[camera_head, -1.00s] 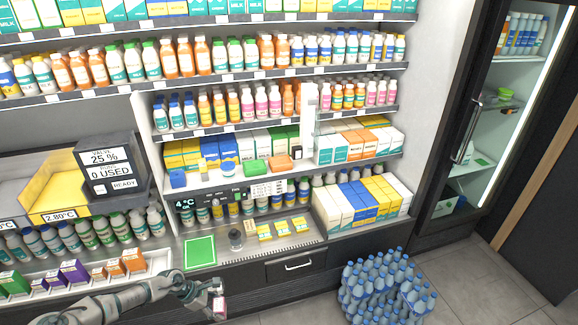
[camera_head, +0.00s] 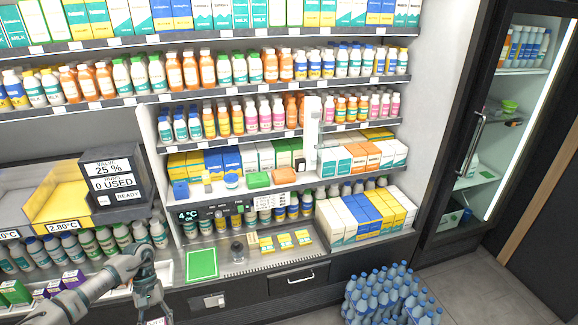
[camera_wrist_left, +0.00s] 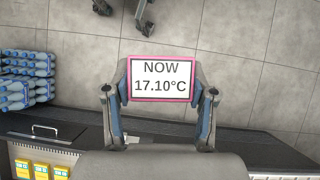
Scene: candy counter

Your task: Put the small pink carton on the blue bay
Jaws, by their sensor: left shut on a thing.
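The small pink carton (camera_wrist_left: 161,78) is between the fingers of my left gripper (camera_wrist_left: 161,88) in the left wrist view. It shows a pink edge around a white face reading "NOW 17.10°C". In the head view my left gripper (camera_head: 150,308) hangs at the bottom edge, in front of the counter, shut on the carton. Only a sliver of the carton shows there. I cannot make out a blue bay in either view. A yellow bay (camera_head: 62,192) with a 2.80°C label is at the left. My right gripper is not in view.
A green mat (camera_head: 202,264) and yellow packs (camera_head: 284,242) lie on the counter. A display box (camera_head: 112,176) stands by the yellow bay. Water bottles (camera_head: 388,298) stand on the floor at right.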

